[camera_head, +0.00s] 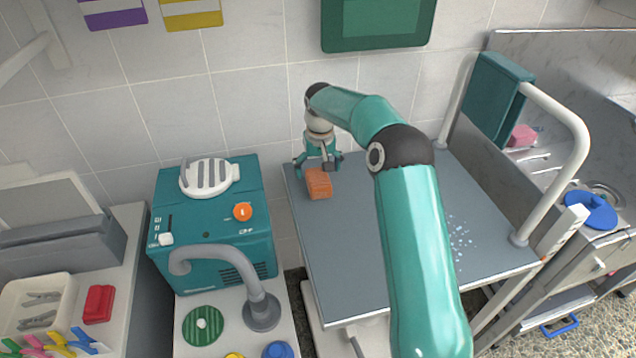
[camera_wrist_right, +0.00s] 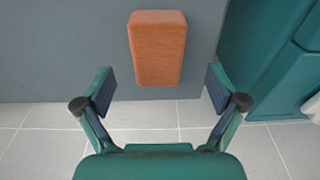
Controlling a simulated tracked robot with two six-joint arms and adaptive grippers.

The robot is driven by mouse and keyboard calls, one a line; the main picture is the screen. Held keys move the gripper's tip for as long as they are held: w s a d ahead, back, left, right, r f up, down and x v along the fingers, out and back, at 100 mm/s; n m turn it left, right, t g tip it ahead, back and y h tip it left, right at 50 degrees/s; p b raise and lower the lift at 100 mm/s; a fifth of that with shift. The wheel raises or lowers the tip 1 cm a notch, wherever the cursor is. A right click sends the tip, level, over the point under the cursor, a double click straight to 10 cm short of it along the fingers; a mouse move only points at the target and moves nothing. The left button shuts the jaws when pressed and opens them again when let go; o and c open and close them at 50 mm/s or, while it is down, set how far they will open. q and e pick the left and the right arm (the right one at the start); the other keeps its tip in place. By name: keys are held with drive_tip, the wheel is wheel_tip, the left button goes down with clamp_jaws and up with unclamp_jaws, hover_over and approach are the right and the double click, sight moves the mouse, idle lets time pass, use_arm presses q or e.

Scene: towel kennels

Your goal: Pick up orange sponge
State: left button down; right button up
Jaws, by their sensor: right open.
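The orange sponge (camera_head: 319,184) is a small block lying on the grey table top (camera_head: 350,262), near its back left corner. My right gripper (camera_head: 319,167) is open just above and behind the sponge in the head view. In the right wrist view the sponge (camera_wrist_right: 157,48) lies upper centre, ahead of the open fingers (camera_wrist_right: 160,92), with nothing between them. My left gripper is not in view.
A teal machine (camera_head: 212,219) with a grey hose stands close left of the table. A white rail (camera_head: 560,105) with a teal box (camera_head: 495,92) edges the table's right side. White specks (camera_head: 459,238) lie on the table. The tiled wall is close behind.

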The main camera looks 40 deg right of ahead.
sight(318, 177)
drive_tip(key=shift+w+d+f+p, duration=0.15)
drive_tip(key=shift+d+f+p, duration=0.05)
drive_tip(key=shift+f, duration=1)
drive_tip(key=shift+w+d+f+p, duration=0.15)
drive_tip(key=shift+f, duration=1)
drive_tip(key=c, duration=1)
drive_tip(key=shift+r, duration=0.1)
drive_tip(key=shift+c, duration=0.2)
wheel_tip(318, 177, up, 9)
drive_tip(key=shift+r, duration=0.1)
wheel_tip(318, 177, up, 11)
drive_tip(key=p, duration=0.3)
